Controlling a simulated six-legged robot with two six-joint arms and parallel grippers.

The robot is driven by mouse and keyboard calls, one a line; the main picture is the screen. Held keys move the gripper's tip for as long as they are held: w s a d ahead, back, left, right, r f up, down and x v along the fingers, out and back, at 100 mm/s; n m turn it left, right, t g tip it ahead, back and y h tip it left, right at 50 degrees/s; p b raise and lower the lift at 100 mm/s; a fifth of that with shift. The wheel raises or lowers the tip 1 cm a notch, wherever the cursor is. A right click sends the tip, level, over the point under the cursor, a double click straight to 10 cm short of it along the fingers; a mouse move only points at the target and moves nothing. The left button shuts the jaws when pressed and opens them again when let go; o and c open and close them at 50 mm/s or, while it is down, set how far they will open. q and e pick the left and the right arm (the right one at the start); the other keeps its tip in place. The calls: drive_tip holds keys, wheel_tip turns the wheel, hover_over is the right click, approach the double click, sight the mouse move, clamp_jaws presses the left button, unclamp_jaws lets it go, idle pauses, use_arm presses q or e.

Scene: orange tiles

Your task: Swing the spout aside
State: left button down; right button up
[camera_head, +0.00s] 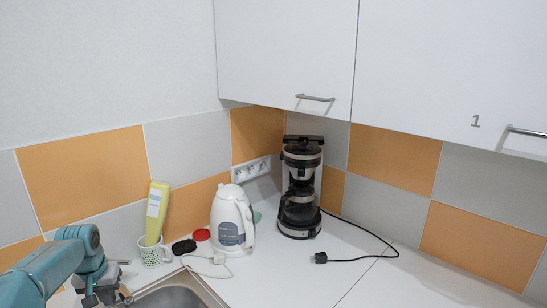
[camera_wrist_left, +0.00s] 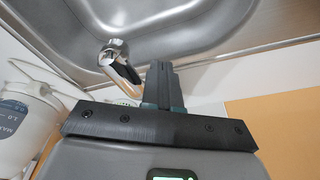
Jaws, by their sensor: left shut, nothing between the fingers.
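The chrome spout (camera_wrist_left: 122,68) shows in the left wrist view, just left of my left gripper's fingers, with its rounded end over the sink basin (camera_wrist_left: 185,22). My left gripper (camera_wrist_left: 161,75) is shut and empty, its fingers pointing towards the basin. A narrow gap shows between the fingers and the spout; I cannot tell how far apart they are in depth. In the head view my left gripper (camera_head: 106,295) is at the bottom left, beside the sink (camera_head: 178,294), and the spout is not clear there. My right gripper is in neither view.
A white kettle (camera_head: 231,222) and a coffee maker (camera_head: 300,190) stand on the counter (camera_head: 290,268). A patterned cup (camera_head: 152,256) with a yellow bottle (camera_head: 155,212) stands close behind my left gripper. A black cord (camera_head: 360,257) lies at right. The front counter is clear.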

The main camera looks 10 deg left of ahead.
use_arm(q)
wheel_tip(320, 180, up, 9)
drive_tip(key=s+p, duration=0.1)
drive_tip(key=p, duration=0.6)
drive_tip(key=shift+a+p, duration=0.35)
drive_tip(key=shift+a, duration=0.1)
drive_tip(key=shift+s, duration=0.15)
